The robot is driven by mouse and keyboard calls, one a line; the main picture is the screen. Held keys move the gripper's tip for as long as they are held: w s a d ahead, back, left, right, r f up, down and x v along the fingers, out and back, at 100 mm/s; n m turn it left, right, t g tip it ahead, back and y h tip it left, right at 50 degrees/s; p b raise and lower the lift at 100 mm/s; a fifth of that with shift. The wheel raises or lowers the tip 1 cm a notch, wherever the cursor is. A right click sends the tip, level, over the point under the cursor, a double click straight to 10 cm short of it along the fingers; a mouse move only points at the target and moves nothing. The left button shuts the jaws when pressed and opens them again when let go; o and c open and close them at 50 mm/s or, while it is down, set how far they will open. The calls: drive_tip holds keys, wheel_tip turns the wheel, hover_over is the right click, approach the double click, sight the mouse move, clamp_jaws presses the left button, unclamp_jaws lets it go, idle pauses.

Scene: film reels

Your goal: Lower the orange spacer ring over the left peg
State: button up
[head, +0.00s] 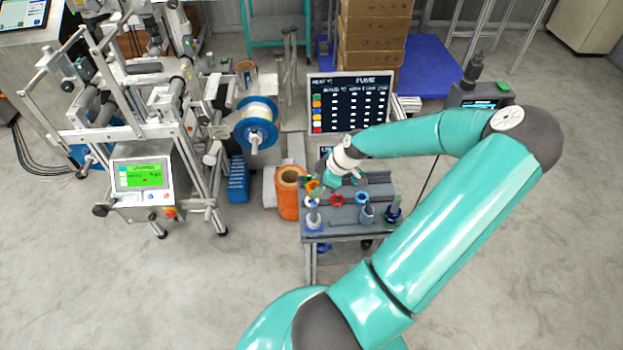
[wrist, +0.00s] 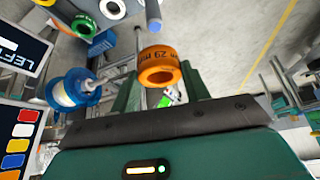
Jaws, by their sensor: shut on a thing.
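The orange spacer ring (wrist: 160,59), printed "29 mm", is between the two teal fingers of my gripper (wrist: 160,88) in the wrist view. My gripper is shut on it. In the head view the ring (head: 312,187) shows small, beside my gripper (head: 318,188), above the left part of the small grey bench. The left peg (head: 314,215) stands upright on a blue base at the bench's front left corner. The ring appears above the peg and apart from it; I cannot tell how well they line up.
A red ring (head: 337,200) and a blue ring (head: 361,197) lie behind the pegs. A middle peg (head: 367,214) and a right peg (head: 393,213) stand along the bench (head: 343,234). A dark chart board (head: 348,103) stands behind. A large orange roll (head: 289,195) is at left.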

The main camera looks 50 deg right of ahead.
sight(316, 207)
drive_tip(key=shift+a+f, duration=0.1)
drive_tip(key=shift+a, duration=0.05)
wheel_tip(316, 207, down, 2)
drive_tip(key=shift+f, duration=1.25)
drive_tip(key=shift+f, duration=1.45)
drive_tip(key=shift+f, duration=0.35)
drive_tip(key=shift+f, duration=1.75)
drive_tip(key=o, duration=1.1)
drive_tip(key=shift+r, duration=0.15)
